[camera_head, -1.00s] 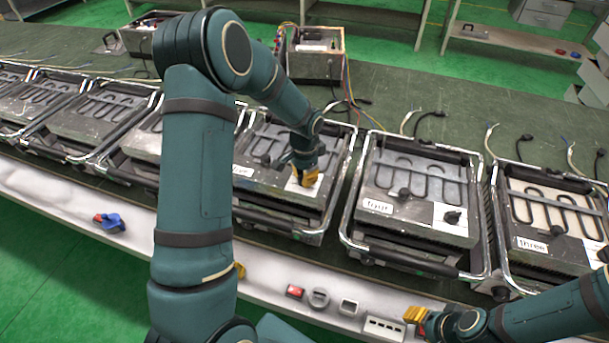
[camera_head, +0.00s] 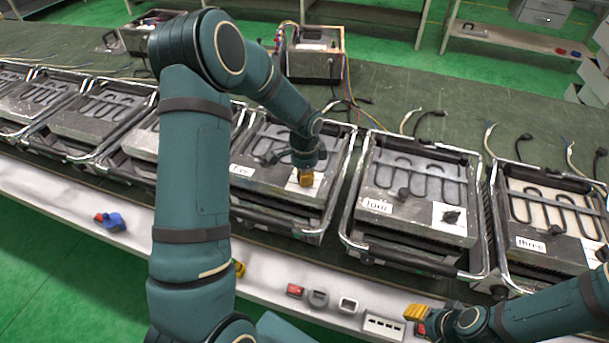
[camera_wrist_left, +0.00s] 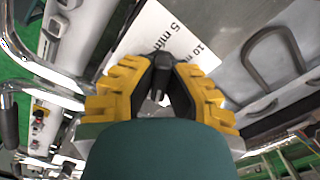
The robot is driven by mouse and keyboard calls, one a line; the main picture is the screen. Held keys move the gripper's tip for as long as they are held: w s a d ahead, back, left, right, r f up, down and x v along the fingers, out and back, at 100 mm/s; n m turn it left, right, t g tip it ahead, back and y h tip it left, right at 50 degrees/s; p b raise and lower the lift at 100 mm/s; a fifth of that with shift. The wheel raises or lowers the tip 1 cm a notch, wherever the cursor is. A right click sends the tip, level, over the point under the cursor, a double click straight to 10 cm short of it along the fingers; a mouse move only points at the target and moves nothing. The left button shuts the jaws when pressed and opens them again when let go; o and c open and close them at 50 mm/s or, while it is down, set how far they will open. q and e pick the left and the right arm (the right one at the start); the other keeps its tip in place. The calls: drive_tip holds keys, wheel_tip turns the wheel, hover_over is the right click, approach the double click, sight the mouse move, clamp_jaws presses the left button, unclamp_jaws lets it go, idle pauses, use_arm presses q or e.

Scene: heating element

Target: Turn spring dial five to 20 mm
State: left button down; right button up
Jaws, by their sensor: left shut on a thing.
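Spring dial five is a black knob (camera_wrist_left: 160,72) on a white card (camera_wrist_left: 160,35) at the front right corner of a heating unit. The card's print reads "5 min" and part of a "10" mark in the left wrist view. My left gripper (camera_head: 306,180) is shut on the knob, its yellow fingers on both sides of it. It also shows in the left wrist view (camera_wrist_left: 160,95). The fingers hide much of the dial, and no 20 mark is visible. My right gripper (camera_head: 417,314) is low at the right, away from the units; its opening is unclear.
Similar heating units stand in a row, one (camera_head: 420,185) to the right with its own dial (camera_head: 451,217). Metal tube frames and black front bars border them. Switches and sockets (camera_head: 348,305) lie on the white front ledge. Cables and an open box (camera_head: 315,60) are behind.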

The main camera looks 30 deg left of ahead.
use_arm(q)
drive_tip(key=shift+f, duration=0.1)
drive_tip(key=c, duration=1)
unclamp_jaws()
drive_tip(key=shift+r, duration=0.55)
wheel_tip(320, 180, up, 11)
drive_tip(key=shift+r, duration=0.1)
